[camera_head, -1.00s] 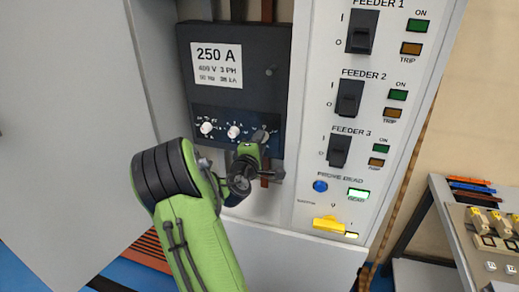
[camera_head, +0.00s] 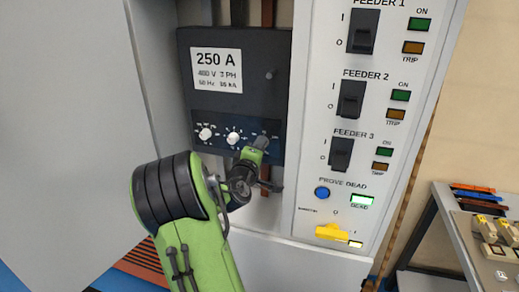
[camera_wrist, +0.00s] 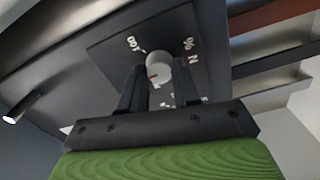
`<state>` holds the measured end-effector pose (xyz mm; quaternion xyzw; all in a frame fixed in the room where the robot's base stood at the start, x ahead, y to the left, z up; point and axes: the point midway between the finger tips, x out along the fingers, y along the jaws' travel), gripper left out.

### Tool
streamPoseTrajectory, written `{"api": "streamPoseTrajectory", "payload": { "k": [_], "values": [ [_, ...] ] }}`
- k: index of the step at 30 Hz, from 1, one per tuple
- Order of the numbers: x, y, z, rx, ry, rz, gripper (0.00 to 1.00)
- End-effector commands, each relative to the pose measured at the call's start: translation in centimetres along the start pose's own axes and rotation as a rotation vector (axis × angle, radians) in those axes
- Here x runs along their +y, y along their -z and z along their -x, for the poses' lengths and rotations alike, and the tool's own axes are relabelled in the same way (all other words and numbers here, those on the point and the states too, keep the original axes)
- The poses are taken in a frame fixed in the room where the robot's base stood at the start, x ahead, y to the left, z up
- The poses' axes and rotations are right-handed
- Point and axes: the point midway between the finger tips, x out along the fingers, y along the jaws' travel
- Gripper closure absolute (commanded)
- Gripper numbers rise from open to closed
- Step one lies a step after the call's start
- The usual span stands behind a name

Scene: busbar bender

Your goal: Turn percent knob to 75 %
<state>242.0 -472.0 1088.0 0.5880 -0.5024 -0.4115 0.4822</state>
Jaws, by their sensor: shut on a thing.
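The percent knob (camera_wrist: 158,66) is a small light-grey round knob with a red mark, on a dark panel plate lettered "% N" and "100" in the wrist view. My gripper (camera_wrist: 159,82) has one finger on each side of it and is shut on it. In the head view, my gripper (camera_head: 262,145) reaches the right end of the dial strip on the dark 250 A breaker (camera_head: 235,105) and hides the knob there. The knob's exact setting cannot be read; most of the scale is covered by the fingers.
Two other white knobs, a left one (camera_head: 205,134) and a middle one (camera_head: 233,138), sit beside my gripper. The feeder panel (camera_head: 310,190) with switches and a yellow handle (camera_head: 331,232) stands close on the right. A cart (camera_head: 470,225) is at far right.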

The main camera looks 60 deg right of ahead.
Motion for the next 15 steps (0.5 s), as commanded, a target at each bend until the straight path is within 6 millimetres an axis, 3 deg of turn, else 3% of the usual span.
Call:
{"api": "streamPoseTrajectory", "payload": {
  "k": [2, 3, 8, 15],
  "values": [
    [-0.14, -0.12, 0.02, -0.004, 0.004, 0.002, 0.99],
    [-0.15, -0.12, 0.02, -0.004, 0.004, 0.002, 0.67],
    [-0.11, -0.09, 0.01, -0.003, 0.003, 0.002, 0.43],
    [-0.06, -0.04, 0.02, -0.001, 0.001, 0.002, 0.43]
  ]
}}
